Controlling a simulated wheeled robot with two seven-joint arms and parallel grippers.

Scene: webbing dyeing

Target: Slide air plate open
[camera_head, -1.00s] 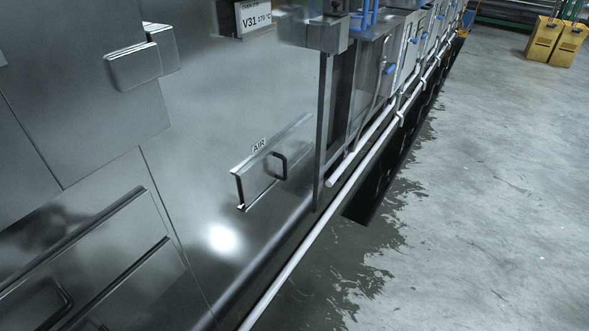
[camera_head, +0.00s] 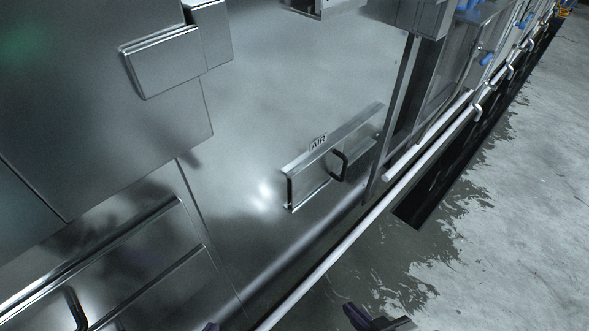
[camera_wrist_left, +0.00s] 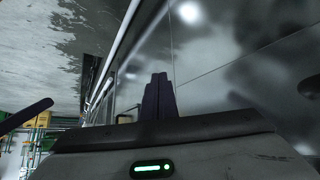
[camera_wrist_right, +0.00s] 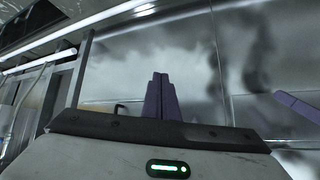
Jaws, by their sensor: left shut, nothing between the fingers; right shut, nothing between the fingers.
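The air plate (camera_head: 308,182) is a flat metal panel low on the steel machine wall, right of centre in the head view. It sits in a slanted rail with an "AIR" label (camera_head: 318,142) above. A black handle (camera_head: 341,166) is toward its right side. My left gripper (camera_head: 211,326) barely shows at the bottom edge; its purple fingers are together and empty in the left wrist view (camera_wrist_left: 159,79). My right gripper (camera_head: 350,312) is at the bottom, below and apart from the plate. Its fingers are also together and empty in the right wrist view (camera_wrist_right: 160,80).
White pipes (camera_head: 345,245) run along the machine's foot, with a dark floor channel (camera_head: 425,205) beside them. A metal box (camera_head: 175,60) juts out at upper left. Another railed panel with a black handle (camera_head: 76,310) is at lower left. Wet concrete floor (camera_head: 520,200) lies open at right.

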